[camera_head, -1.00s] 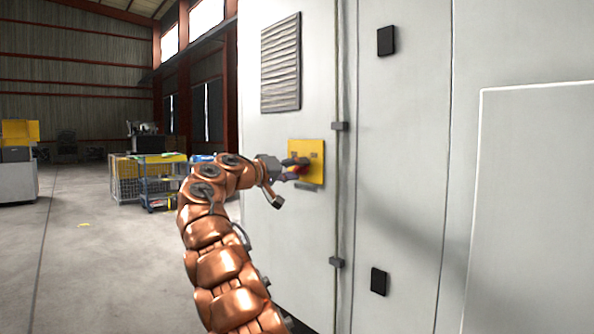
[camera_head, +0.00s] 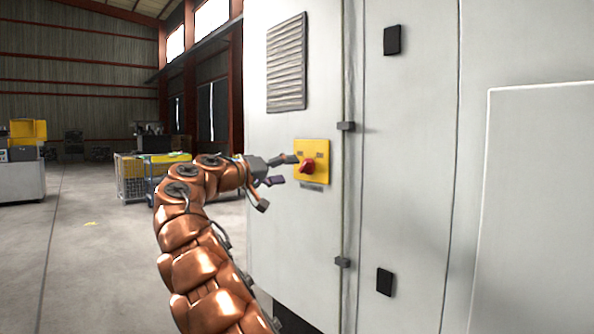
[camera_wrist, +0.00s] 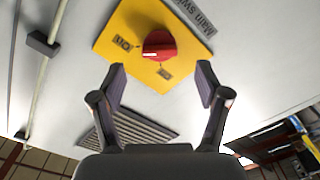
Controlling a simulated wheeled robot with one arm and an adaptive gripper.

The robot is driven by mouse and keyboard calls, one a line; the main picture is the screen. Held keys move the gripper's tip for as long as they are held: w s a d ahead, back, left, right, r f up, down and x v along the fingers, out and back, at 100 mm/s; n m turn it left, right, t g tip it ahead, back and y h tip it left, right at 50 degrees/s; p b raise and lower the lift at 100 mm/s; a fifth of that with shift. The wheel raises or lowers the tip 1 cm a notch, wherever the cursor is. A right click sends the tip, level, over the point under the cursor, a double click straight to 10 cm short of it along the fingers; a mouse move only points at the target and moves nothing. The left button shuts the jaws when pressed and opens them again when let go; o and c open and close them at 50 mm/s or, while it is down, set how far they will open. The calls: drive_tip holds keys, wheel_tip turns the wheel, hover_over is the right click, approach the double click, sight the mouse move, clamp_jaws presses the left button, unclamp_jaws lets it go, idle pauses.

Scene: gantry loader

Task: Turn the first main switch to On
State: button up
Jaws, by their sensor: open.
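The main switch is a red knob (camera_head: 308,166) on a yellow plate (camera_head: 318,150), fixed to a light grey cabinet door. In the wrist view the red knob (camera_wrist: 160,45) lies just beyond the fingertips. The yellow plate (camera_wrist: 110,50) bears an "On" label beside the knob and another label at its lower side. I cannot tell for sure which label the knob points to. My gripper (camera_head: 282,170) is open and empty, just left of the switch and apart from it. In the wrist view its two fingers (camera_wrist: 160,82) stand either side of a clear gap.
A grey name strip reading "Main sw…" (camera_wrist: 195,15) sits by the plate, partly cut off. A louvred vent (camera_head: 286,62) is above the switch. Hinges (camera_head: 345,126) line the door seam to its right. Open floor and carts lie to the left.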

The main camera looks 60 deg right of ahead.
drive_tip(key=v, duration=0.6)
idle(0.6)
drive_tip(key=s+a+f+n+t+y, duration=0.1)
drive_tip(key=s+a+f+n+y, duration=0.2)
drive_tip(key=a+f, duration=0.45)
drive_tip(key=s+a+f+n+t+y, duration=0.15)
drive_tip(key=s+a+f+y, duration=0.3)
drive_tip(key=f, duration=0.65)
drive_tip(key=s+a+f+n+t+y, duration=0.1)
drive_tip(key=s+a+f+n+y, duration=0.15)
drive_tip(key=a+f, duration=0.55)
drive_tip(key=s+a+f+n+g+y, duration=0.1)
drive_tip(key=s+a+f+n+y, duration=0.25)
drive_tip(key=s+a+f, duration=0.7)
drive_tip(key=s+a+f+n+y, duration=0.2)
drive_tip(key=s+a+f+y, duration=0.35)
drive_tip(key=a, duration=0.85)
drive_tip(key=s+r+h+p, duration=0.1)
drive_tip(key=s+r+p, duration=0.2)
drive_tip(key=r+p, duration=1.9)
drive_tip(key=shift+s+r+h+p, duration=0.2)
drive_tip(key=shift+h+p, duration=0.1)
drive_tip(key=shift+p, duration=0.15)
